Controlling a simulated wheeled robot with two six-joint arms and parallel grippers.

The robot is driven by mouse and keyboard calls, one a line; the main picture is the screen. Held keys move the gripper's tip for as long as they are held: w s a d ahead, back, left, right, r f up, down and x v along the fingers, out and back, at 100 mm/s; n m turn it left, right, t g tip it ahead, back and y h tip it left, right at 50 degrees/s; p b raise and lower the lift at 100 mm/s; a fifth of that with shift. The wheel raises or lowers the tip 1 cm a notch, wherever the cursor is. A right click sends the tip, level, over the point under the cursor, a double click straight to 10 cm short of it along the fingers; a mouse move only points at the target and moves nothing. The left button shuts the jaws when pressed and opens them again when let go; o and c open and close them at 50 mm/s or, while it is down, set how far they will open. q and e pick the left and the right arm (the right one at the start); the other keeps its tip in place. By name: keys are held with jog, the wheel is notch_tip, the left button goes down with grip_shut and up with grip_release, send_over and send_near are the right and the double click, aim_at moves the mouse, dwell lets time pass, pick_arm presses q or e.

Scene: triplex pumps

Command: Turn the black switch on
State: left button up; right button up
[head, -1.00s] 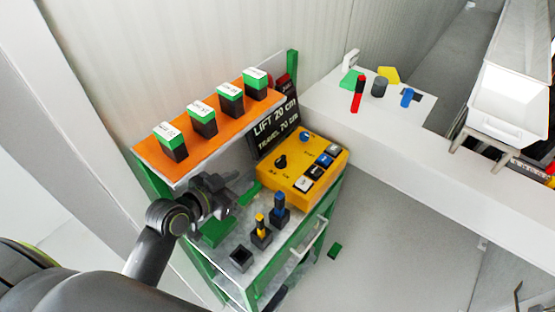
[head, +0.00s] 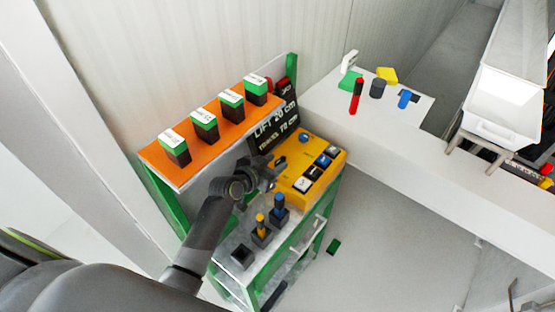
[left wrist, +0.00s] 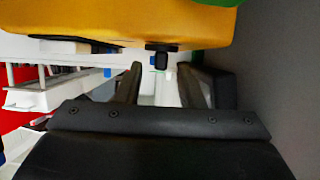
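The black switch (head: 279,162) is a small knob on the left part of the yellow control box (head: 322,182). My left gripper (head: 268,174) is close against the left side of this box, just by the switch, and partly covers that corner. In the left wrist view the yellow box (left wrist: 130,22) fills the top, and the black switch (left wrist: 160,59) sticks out from it. The switch appears between the tips of my left gripper (left wrist: 161,76), with a gap on each side. The fingers are open. My right gripper is not in view.
Blue, black and white buttons (head: 317,172) sit on the box's right side. An orange shelf (head: 212,138) with several green-topped black blocks stands behind my left arm. A black sign (head: 270,130) stands behind the box.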

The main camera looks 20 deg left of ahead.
pick_arm(q)
jog(key=shift+x, duration=0.95)
jog(key=shift+c, duration=0.2)
grip_shut()
